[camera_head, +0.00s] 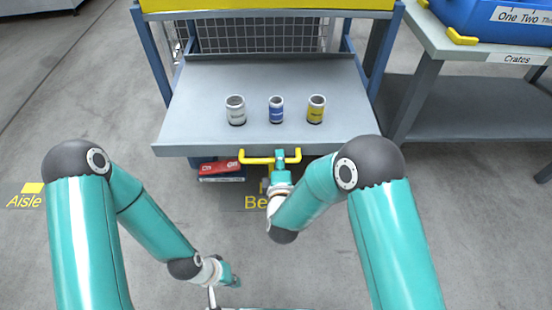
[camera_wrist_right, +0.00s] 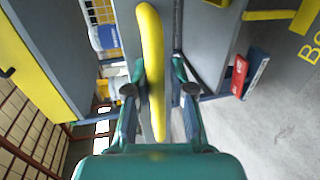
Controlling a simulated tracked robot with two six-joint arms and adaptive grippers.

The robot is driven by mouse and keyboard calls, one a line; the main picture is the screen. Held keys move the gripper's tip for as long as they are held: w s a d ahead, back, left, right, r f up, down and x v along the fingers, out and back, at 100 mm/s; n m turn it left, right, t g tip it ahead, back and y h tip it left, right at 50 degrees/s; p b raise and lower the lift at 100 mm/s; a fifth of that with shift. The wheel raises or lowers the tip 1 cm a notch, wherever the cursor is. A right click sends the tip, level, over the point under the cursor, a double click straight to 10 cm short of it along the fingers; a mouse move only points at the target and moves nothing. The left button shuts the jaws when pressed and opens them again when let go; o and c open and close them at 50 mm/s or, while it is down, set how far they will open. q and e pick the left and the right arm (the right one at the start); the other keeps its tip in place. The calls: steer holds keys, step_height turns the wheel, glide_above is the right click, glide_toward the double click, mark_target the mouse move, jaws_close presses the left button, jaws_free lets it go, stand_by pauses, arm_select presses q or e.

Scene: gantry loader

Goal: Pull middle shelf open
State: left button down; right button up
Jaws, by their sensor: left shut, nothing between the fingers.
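The grey middle shelf (camera_head: 190,105) reaches out in front of the yellow-edged upper level and carries three small cans: white (camera_head: 236,112), blue (camera_head: 276,110) and yellow (camera_head: 316,110). Its yellow bar handle (camera_head: 255,160) is on the front edge. My right gripper (camera_head: 281,156) is at the handle's right half. In the right wrist view the handle (camera_wrist_right: 151,40) runs between the two fingers (camera_wrist_right: 158,70); whether they press on it is unclear. My left gripper (camera_head: 234,282) is shut and empty, low over the floor, away from the shelf.
Red and blue boxes (camera_head: 221,168) sit below the shelf's front edge. A grey side table (camera_head: 470,45) with a blue crate (camera_head: 500,18) stands at the right. Blue posts (camera_head: 152,55) flank the shelf. The floor in front is clear, with a partly hidden yellow label.

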steer(key=shift+o, duration=1.2)
steer(key=shift+r, duration=0.1)
steer(key=v, duration=1.2)
